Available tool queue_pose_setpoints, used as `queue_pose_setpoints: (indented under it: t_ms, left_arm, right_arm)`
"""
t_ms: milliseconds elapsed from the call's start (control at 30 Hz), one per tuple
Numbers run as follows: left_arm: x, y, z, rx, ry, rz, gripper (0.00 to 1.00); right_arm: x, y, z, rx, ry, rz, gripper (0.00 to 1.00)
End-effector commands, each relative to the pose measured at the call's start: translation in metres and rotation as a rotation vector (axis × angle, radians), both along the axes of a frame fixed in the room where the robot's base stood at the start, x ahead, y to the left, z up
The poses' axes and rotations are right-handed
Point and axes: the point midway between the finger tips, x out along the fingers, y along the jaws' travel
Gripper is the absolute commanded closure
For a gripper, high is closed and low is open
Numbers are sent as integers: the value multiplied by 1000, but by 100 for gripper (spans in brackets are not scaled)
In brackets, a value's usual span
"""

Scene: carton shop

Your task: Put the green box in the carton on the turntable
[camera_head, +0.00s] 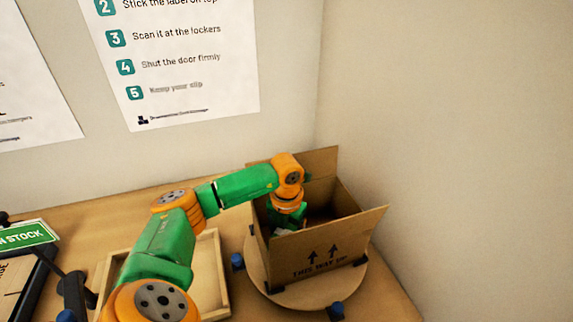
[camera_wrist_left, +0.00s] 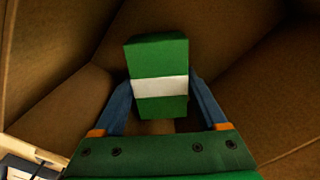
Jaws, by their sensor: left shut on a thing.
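The open carton (camera_head: 330,245) stands upright on the round turntable (camera_head: 305,296), with its flaps spread and "THIS WAY UP" arrows on its front. My left arm reaches over the carton's left side, and the gripper points down into it. In the left wrist view my left gripper (camera_wrist_left: 160,108) is shut on the green box (camera_wrist_left: 158,55), which has a white band. The carton's brown inner walls (camera_wrist_left: 60,60) surround the box there. In the head view the carton and my wrist mostly hide the box and the fingers. My right gripper is not in view.
A shallow wooden tray (camera_head: 222,300) lies left of the turntable. Blue knobs (camera_head: 237,261) stick out at the turntable's rim. A green stock sign (camera_head: 28,236) stands at the far left. Walls close in behind and to the right.

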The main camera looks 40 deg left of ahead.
Motion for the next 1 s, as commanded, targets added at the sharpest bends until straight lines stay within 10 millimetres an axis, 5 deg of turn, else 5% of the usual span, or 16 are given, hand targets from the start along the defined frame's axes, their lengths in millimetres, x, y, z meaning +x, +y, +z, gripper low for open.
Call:
queue_pose_setpoints:
  t_ms: [433,467,533,867,1000]
  left_arm:
    - [0,0,-18,0,-1,0,85]
    - [0,0,-18,1,-1,0,20]
    - [0,0,-17,1,-1,0,1]
    - [1,1,-8,2,-3,0,0]
    - [1,1,22,2,-7,0,0]
  right_arm:
    - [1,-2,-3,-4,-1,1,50]
    - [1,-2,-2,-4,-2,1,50]
    - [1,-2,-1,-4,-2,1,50]
    - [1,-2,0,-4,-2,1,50]
    - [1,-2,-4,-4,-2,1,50]
